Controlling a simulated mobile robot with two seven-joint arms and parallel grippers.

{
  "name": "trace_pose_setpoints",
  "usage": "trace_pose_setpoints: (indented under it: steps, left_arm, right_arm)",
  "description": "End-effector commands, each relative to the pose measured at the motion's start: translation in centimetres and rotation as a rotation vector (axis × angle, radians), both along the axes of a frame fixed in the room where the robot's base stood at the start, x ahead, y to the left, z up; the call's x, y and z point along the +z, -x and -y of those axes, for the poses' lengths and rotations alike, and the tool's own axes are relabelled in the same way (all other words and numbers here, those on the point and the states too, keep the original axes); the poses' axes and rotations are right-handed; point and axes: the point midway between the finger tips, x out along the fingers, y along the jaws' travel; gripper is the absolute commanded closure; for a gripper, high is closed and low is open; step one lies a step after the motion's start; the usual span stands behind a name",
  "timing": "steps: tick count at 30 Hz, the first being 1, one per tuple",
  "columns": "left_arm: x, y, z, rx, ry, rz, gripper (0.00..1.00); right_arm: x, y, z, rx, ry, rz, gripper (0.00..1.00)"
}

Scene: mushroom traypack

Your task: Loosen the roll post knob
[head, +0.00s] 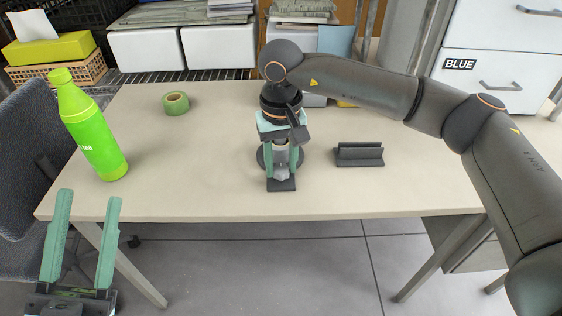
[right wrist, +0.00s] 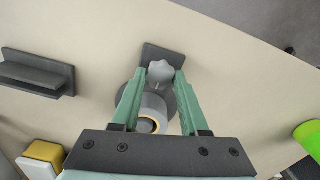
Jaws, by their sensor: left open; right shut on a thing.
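The roll post stands on a dark base (head: 282,185) near the middle of the table. Its grey lobed knob (head: 281,173) faces the table's front edge; the knob also shows in the right wrist view (right wrist: 160,73). A pale roll or collar (right wrist: 153,110) with a yellow inner ring sits behind the knob, partly hidden by my gripper. My right gripper (head: 282,180) comes down from above with its green fingers on either side of the knob, shut on it. My left gripper (head: 90,196) is open and empty at the lower left, in front of the table.
A green bottle (head: 92,130) stands at the table's left, with a green tape roll (head: 176,103) behind it. A dark slotted holder (head: 358,154) lies right of the post. The tabletop (head: 200,185) between them is clear. A chair (head: 22,150) stands at the left.

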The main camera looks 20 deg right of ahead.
Motion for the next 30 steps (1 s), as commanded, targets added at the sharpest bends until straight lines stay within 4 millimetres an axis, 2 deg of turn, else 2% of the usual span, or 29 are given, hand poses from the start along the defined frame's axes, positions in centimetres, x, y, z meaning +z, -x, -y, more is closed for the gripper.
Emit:
trace_pose_setpoints:
  steps: [4,5,12,20,24,30]
  left_arm:
    - [0.0,0.0,0.0,-0.001,-0.001,0.0,0.5]
    - [0.0,0.0,0.0,-0.001,-0.001,0.0,0.5]
    - [0.0,0.0,0.0,0.0,-0.001,-0.001,0.5]
    - [-0.1,0.0,0.0,-0.001,0.0,-0.002,0.5]
    - [-0.1,-0.3,0.0,0.002,0.001,-0.017,0.5]
    - [-4.1,-2.8,-0.5,0.039,0.0,-0.21,0.5]
  right_arm:
    - [0.1,-0.1,0.0,-0.002,-0.001,0.003,1.0]
    - [0.1,-0.1,0.0,-0.002,-0.001,0.003,0.55]
    - [0.1,0.0,0.0,-0.002,0.0,0.002,0.28]
    - [0.1,0.0,0.0,-0.002,0.0,0.001,0.26]
    - [0.9,-0.1,0.0,-0.002,-0.001,0.002,0.26]
    - [4.3,-0.1,0.0,-0.003,0.0,0.004,0.26]
